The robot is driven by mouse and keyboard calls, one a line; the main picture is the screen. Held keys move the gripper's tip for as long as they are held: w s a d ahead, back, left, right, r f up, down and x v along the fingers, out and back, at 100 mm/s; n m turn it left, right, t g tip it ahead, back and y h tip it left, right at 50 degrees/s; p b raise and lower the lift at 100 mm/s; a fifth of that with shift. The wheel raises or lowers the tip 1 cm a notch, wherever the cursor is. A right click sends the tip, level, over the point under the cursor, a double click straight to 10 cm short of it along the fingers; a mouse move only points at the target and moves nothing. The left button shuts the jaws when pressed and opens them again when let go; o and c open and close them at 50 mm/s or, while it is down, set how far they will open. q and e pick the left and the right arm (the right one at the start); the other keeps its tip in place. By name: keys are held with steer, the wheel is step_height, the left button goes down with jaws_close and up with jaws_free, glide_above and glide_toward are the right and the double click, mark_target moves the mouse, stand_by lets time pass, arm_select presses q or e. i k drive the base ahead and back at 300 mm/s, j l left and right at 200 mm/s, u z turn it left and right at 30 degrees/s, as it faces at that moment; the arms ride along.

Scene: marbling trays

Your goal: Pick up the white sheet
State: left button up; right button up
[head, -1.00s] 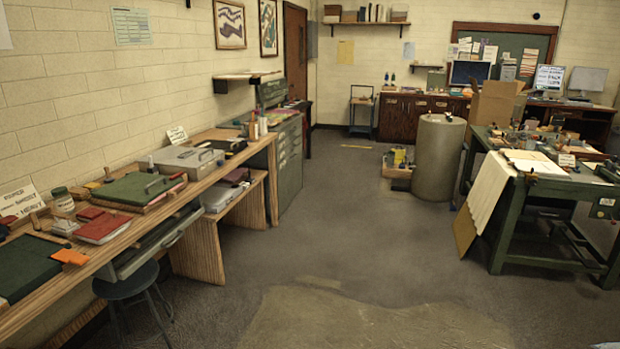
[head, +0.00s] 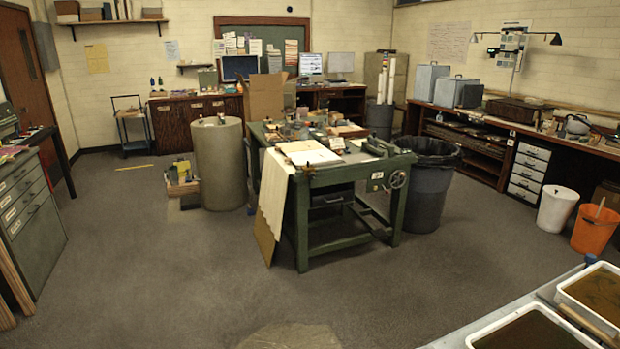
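White sheets (head: 312,153) lie flat on the near left part of the green workbench (head: 350,178) in the middle of the room. A long cream sheet (head: 272,190) hangs down the left side of that bench, with a brown board (head: 264,238) below it. I cannot tell which of these is the white sheet of the task. Neither of my grippers is in view.
A grey drum (head: 218,165) stands left of the bench and a black bin (head: 429,185) stands right of it. White trays of dark liquid (head: 490,330) sit at the lower right. The floor in front of the bench is clear.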

mark_target(320, 155)
steer(key=i+z, duration=0.35)
steer(key=i, duration=1.65)
steer(key=i+u, duration=0.1)
steer(key=i, duration=0.55)
steer(key=i+l+u, duration=0.1)
steer(key=i, duration=0.55)
steer(key=i+l, duration=0.2)
steer(key=i, duration=0.45)
steer(key=i+l+u, duration=0.1)
steer(key=i+u, duration=0.15)
steer(key=i, duration=0.2)
